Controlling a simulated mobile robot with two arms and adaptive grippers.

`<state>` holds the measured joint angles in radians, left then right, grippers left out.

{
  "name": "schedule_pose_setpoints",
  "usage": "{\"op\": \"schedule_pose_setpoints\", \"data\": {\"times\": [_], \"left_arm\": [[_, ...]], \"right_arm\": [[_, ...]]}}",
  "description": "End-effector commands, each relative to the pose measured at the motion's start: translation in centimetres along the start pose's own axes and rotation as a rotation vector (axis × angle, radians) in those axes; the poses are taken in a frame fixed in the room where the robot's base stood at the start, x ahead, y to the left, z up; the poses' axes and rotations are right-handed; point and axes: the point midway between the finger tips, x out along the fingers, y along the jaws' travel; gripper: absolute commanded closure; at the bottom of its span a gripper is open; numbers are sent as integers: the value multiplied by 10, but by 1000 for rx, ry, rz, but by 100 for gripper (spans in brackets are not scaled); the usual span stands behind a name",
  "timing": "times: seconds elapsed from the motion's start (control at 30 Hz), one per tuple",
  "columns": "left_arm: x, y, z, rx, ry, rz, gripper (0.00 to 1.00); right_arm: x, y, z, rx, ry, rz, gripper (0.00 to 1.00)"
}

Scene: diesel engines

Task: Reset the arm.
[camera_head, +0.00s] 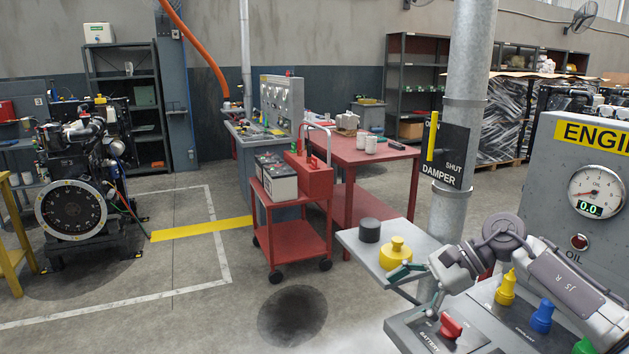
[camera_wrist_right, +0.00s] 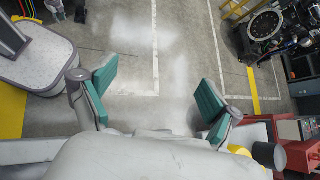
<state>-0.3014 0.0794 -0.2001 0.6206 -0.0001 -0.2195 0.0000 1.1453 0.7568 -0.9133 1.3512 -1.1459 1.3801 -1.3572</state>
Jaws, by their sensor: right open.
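My right arm comes in from the right in the head view. Its right gripper (camera_head: 403,284) points left over the grey console, near a small grey shelf (camera_head: 362,250) with a yellow knobbed part (camera_head: 397,253) and a black cylinder (camera_head: 370,230). The teal fingers are spread with nothing between them; they also show wide apart in the right wrist view (camera_wrist_right: 158,88), above bare floor. My left gripper is outside the head view. A small teal and grey piece at the top left edge of the right wrist view may be it, too cut off to read.
The console with a red battery switch (camera_head: 451,326) and yellow and blue knobs lies under the right arm. A grey post (camera_head: 465,110) stands just behind the gripper. A red cart (camera_head: 290,232), red table (camera_head: 365,153) and diesel engine (camera_head: 78,185) stand farther left.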

Motion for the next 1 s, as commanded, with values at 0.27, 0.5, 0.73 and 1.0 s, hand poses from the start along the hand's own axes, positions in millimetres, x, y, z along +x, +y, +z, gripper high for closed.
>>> {"op": "schedule_pose_setpoints", "data": {"times": [0.27, 0.5, 0.73, 1.0], "left_arm": [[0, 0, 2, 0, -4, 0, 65], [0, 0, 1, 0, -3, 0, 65], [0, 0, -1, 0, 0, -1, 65], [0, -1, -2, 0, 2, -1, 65]], "right_arm": [[89, -10, 101, 585, -754, -267, 10], [67, -10, 68, 1423, -1362, -447, 10], [68, 68, -57, 2350, -1800, -659, 10], [98, 218, -136, -1981, 1259, 646, 10]]}}
